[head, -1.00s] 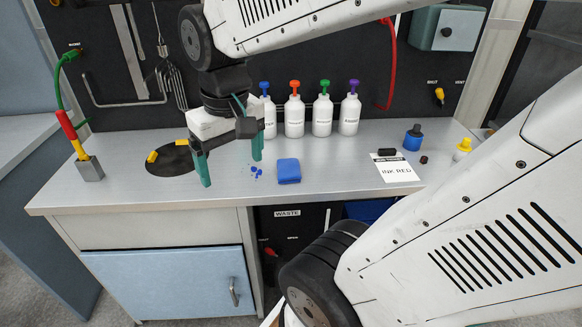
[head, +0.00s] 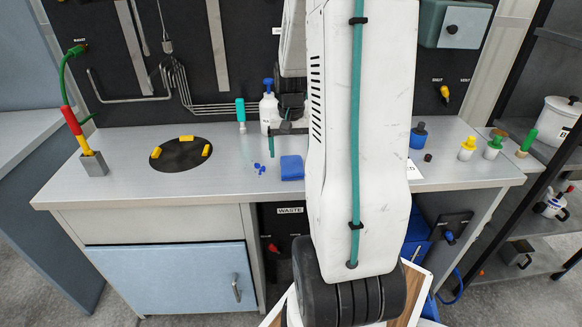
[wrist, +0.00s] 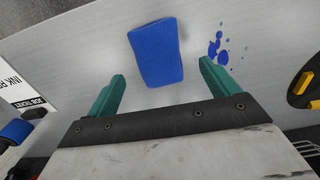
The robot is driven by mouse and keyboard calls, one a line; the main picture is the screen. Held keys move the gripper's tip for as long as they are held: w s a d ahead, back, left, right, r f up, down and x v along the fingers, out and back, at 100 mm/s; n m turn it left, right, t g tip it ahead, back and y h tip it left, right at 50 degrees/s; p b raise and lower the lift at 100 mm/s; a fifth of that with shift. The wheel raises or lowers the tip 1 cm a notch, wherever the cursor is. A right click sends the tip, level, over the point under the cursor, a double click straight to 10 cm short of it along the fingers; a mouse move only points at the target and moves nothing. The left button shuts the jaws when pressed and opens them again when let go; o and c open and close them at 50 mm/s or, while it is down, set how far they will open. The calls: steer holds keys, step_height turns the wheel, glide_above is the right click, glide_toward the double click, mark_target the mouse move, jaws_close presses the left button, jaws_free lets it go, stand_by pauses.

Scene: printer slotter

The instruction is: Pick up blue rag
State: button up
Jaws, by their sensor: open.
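The blue rag (head: 292,167) is a folded pad lying flat on the grey worktop, just left of my white arm in the head view. It also shows in the wrist view (wrist: 155,52), ahead of my gripper and between the lines of its two fingers. My gripper (head: 257,143) is open and empty, with teal fingers held above the worktop. Both fingers also show in the wrist view (wrist: 162,70). Blue ink spots (head: 259,168) lie left of the rag in the head view and right of it in the wrist view.
A white bottle with a blue top (head: 269,108) stands behind; my arm hides the other bottles. A round black plate with yellow pieces (head: 181,155) and a metal holder (head: 94,164) are at left. Ink containers (head: 467,149) stand at right. The worktop's front strip is clear.

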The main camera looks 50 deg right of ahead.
mark_target(292, 163)
step_height(292, 163, down, 4)
steer(key=shift+d+f, duration=0.15)
steer(key=c, duration=1.1)
steer(key=shift+o, duration=0.2)
steer(key=shift+r, duration=0.65)
step_height(292, 163, up, 2)
steer(key=shift+r, duration=0.1)
steer(key=s+a+r, duration=0.1)
steer(key=s+a, duration=0.2)
steer(key=s, duration=1.2)
steer(key=shift+s+r, duration=0.25)
steer(key=shift+s, duration=0.15)
steer(key=shift+a, duration=0.1)
